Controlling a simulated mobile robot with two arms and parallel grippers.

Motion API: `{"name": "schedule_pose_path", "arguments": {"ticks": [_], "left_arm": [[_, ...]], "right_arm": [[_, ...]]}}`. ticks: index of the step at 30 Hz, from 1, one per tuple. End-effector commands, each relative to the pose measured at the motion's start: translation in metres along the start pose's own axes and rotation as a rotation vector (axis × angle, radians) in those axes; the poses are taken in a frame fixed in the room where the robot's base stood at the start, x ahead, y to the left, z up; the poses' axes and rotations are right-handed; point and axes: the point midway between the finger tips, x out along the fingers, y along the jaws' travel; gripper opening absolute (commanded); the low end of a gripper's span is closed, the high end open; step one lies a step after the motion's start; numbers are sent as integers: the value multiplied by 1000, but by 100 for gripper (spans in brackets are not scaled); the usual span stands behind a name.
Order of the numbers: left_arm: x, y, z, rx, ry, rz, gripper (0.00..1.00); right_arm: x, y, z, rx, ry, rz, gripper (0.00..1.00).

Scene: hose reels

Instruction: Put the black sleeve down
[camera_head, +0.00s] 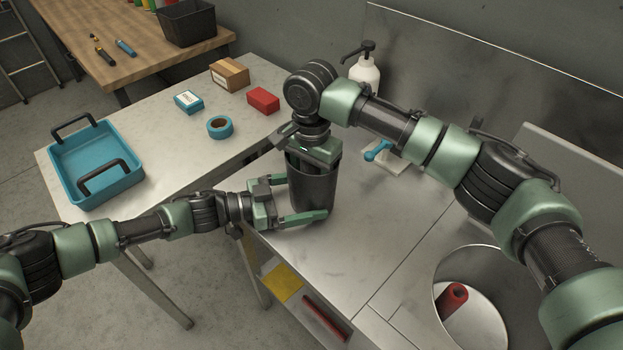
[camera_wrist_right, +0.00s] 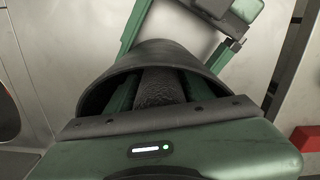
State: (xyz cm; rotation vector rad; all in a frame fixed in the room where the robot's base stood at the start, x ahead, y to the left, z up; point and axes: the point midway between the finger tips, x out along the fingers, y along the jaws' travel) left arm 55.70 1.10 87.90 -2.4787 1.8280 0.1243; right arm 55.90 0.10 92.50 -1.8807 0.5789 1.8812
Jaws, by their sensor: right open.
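The black sleeve (camera_head: 314,190) is upright at the near left edge of the metal counter; I cannot tell whether its base touches it. My right gripper (camera_head: 313,158) is open and reaches down into the sleeve's mouth from above. The sleeve's rim (camera_wrist_right: 88,92) shows in the right wrist view, with the right fingers inside it. My left gripper (camera_head: 300,200) comes in from the left, with its spread fingers on either side of the sleeve. I cannot tell whether they press on it. The sleeve hides part of the left fingers.
The counter (camera_head: 355,235) has free room right of the sleeve. A round opening (camera_head: 470,300) with a red roll (camera_head: 453,300) is at lower right. A white pump bottle (camera_head: 364,75) stands behind. A blue tray (camera_head: 95,165), blue tape (camera_head: 220,127) and small boxes are left.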

Motion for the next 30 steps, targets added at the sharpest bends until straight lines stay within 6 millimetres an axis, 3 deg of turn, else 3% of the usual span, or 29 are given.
{"name": "schedule_pose_path", "arguments": {"ticks": [5,18,24,30], "left_arm": [[0,0,0,0,-1,0,72],[0,0,0,0,-1,0,72],[0,0,0,0,-1,0,72],[0,0,0,0,-1,0,72]], "right_arm": [[-14,0,0,0,0,-1,52],[-103,0,0,0,1,-1,52],[-121,0,0,0,1,0,52],[-123,0,0,0,0,0,52]]}}
